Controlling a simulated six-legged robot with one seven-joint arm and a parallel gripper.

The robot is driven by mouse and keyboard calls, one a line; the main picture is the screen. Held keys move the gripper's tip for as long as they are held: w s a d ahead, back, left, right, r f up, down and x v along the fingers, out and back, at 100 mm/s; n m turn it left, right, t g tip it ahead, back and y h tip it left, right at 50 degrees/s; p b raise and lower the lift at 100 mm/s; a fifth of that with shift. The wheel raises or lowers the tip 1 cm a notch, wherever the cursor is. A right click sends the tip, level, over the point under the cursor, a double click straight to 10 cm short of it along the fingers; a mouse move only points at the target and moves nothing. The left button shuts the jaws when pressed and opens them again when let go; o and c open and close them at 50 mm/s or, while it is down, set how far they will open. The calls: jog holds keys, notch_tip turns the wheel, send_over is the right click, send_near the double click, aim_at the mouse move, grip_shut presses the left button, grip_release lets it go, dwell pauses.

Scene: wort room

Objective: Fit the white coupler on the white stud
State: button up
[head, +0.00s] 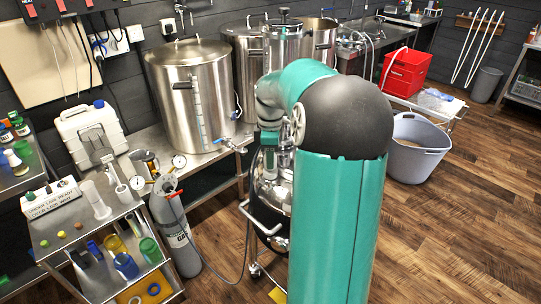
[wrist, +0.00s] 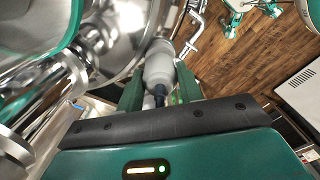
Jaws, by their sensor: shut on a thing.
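My gripper (wrist: 159,88) is shut on a pale grey-white, rounded cylindrical piece, which looks like the white coupler (wrist: 159,64). A dark stem shows at the piece's near end between the fingers. Its far end lies in front of a shiny steel vessel (wrist: 116,45) in the wrist view; I cannot tell whether it touches anything. I cannot make out the white stud in either view. In the head view my own arm covers most of the work area, and the held piece cannot be made out there. The steel vessel (head: 272,190) shows partly behind my arm.
A large steel kettle (head: 190,95) stands on the bench to the left. A grey gas cylinder (head: 178,228) and a cart (head: 95,238) with bottles and tools stand at front left. A grey tub (head: 418,150) stands at right; the wooden floor (head: 455,230) is open there.

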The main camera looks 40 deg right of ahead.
jog(key=shift+f, duration=0.65)
jog(key=o, duration=0.7)
jog(key=shift+r, duration=5.55)
